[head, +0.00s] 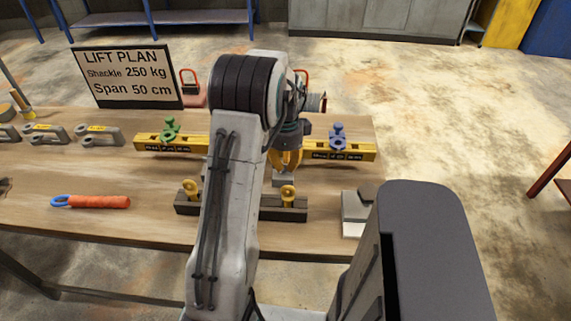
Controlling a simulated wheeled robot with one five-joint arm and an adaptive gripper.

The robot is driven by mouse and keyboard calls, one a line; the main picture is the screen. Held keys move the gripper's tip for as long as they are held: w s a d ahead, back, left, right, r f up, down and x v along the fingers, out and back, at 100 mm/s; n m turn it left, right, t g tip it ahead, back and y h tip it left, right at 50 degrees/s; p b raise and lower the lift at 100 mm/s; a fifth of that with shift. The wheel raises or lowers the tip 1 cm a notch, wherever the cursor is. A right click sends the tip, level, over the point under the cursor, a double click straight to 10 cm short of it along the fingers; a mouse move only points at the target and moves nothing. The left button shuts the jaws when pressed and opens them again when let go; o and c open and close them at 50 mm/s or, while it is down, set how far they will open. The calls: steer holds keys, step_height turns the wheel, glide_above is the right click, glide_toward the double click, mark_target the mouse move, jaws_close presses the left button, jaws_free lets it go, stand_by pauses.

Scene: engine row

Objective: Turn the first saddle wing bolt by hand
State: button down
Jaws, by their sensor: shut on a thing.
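My gripper (284,170), with orange-yellow fingers, points down beyond my arm, close to the yellow beam. A small flat grey piece (283,180) shows at its fingertips, and the fingers are closed on it; its full shape is hard to make out. The yellow beam (197,147) lies across the table, its middle hidden by my arm. A green saddle (169,131) sits on its left part and a blue saddle (338,136) on its right part, each with a knob-like top. My gripper is between them, apart from both. Wing bolts are too small to tell for certain.
A dark bar (268,214) with two yellow eye pieces (190,187) lies in front, partly behind my arm. An orange-handled tool (100,202) lies at left. Grey shackles (100,135) and a lift plan sign (127,77) stand further back. Grey step blocks (355,212) are at right.

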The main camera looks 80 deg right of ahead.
steer(key=shift+d+r, duration=0.15)
steer(key=shift+r, duration=0.05)
steer(key=c, duration=1.3)
jaws_free()
steer(key=shift+f, duration=0.15)
steer(key=shift+o, duration=0.2)
step_height(320, 180, up, 12)
